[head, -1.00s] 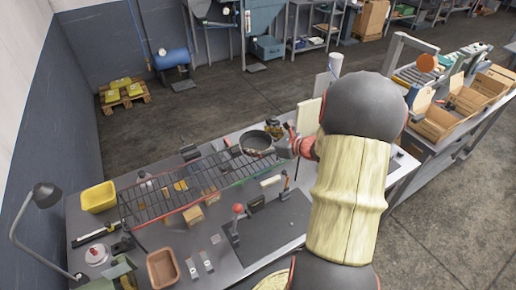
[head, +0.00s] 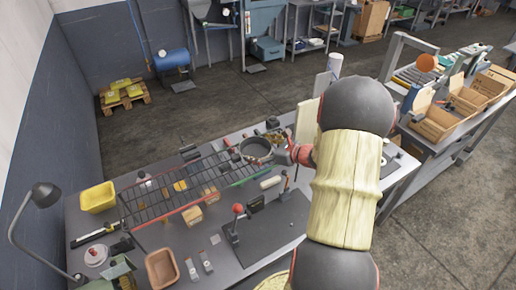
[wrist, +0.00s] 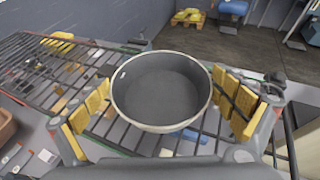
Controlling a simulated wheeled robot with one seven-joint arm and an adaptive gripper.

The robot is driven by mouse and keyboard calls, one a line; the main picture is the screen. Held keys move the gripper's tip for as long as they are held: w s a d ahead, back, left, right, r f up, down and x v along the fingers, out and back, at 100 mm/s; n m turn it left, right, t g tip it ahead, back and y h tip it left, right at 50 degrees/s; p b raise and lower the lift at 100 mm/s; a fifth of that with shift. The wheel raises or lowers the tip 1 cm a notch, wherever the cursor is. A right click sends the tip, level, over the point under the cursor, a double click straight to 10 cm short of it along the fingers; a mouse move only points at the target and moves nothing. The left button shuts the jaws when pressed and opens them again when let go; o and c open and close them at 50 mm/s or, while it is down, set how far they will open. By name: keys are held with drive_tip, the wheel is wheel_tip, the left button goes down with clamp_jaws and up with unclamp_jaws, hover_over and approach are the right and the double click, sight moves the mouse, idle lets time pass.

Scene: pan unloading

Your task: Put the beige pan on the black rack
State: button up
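The beige pan (wrist: 160,92) is round, with a pale rim and a dark grey inside. I cannot tell whether the pan's base touches the bars.
Small boxes and parts lie under and around the rack. A yellow bin (head: 98,197) stands left, a brown tray (head: 162,268) in front. A red-knobbed lever (head: 238,210) stands on a dark plate near the rack's front. A lamp (head: 46,195) stands at the left edge.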

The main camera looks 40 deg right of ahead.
idle(0.3)
drive_tip(key=shift+r, duration=0.2)
drive_tip(key=v, duration=1.2)
drive_tip(key=w+a+r+n+g+y, duration=0.1)
drive_tip(key=a+r+n+g+y, duration=0.15)
drive_tip(key=a+n, duration=0.7)
drive_tip(key=a+r+n+g+y, duration=0.1)
drive_tip(key=a+r+n+g, duration=0.3)
drive_tip(key=a, duration=1)
drive_tip(key=s+a+r+n+h, duration=0.2)
drive_tip(key=s+a+n, duration=0.3)
drive_tip(key=n, duration=0.5)
drive_tip(key=s+a+r+n+g+h, duration=0.1)
drive_tip(key=s+a+r+n+h, duration=0.2)
drive_tip(key=n, duration=0.7)
drive_tip(key=s+a+r, duration=0.2)
drive_tip(key=s+a, duration=0.1)
drive_tip(key=shift+s+n+h+p, duration=0.15)
drive_tip(key=shift+n+h+p, duration=0.2)
drive_tip(key=shift+p, duration=0.05)
